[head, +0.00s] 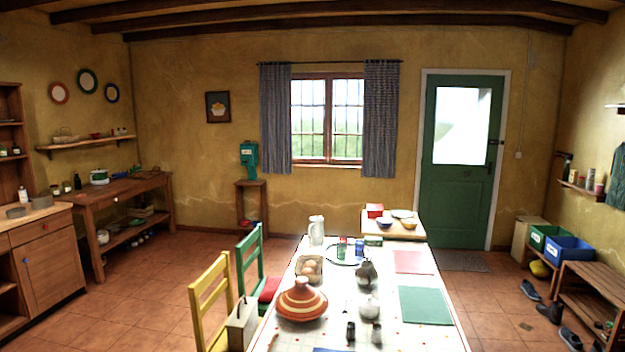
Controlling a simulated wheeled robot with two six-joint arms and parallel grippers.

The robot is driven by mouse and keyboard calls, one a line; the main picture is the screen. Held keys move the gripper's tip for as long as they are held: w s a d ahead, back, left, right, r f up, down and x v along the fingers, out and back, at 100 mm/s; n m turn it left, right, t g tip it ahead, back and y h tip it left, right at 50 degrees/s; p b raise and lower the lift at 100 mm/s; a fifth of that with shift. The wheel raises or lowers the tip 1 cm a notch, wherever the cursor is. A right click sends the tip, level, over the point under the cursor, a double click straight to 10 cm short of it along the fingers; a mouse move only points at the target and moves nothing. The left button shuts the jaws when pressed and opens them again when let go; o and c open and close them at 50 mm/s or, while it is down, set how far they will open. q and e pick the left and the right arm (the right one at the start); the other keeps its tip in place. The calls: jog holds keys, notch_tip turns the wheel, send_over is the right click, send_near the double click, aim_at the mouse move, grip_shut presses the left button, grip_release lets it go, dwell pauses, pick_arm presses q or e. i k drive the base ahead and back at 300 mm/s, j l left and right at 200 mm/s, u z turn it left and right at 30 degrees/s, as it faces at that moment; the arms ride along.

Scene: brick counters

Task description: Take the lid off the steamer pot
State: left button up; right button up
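A small white and green pot (99,177) stands on the wooden side table along the left wall. It looks like the steamer pot, but it is too small to tell for sure or to make out its lid clearly. It is far from me, across the room. Neither of my grippers is in view.
A long dining table (387,290) is ahead, bearing an orange striped tagine (301,301), a white pitcher and dishes. A yellow chair (212,305) and green chair (250,262) stand at its left. Open tiled floor (150,275) lies between them and the wooden side table (120,190).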

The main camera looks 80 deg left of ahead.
aim_at(47, 202)
jog(key=u, duration=4.35)
jog(key=i+z, duration=0.15)
jog(key=i, duration=6.3)
jog(key=i+l+u, duration=0.2)
jog(key=i, duration=0.25)
jog(key=i+u, duration=0.2)
jog(key=i, duration=0.25)
jog(key=i+l+u, duration=0.2)
jog(key=i, duration=0.25)
jog(key=i+l+u, duration=0.2)
jog(key=i+l, duration=0.15)
jog(key=i, duration=0.05)
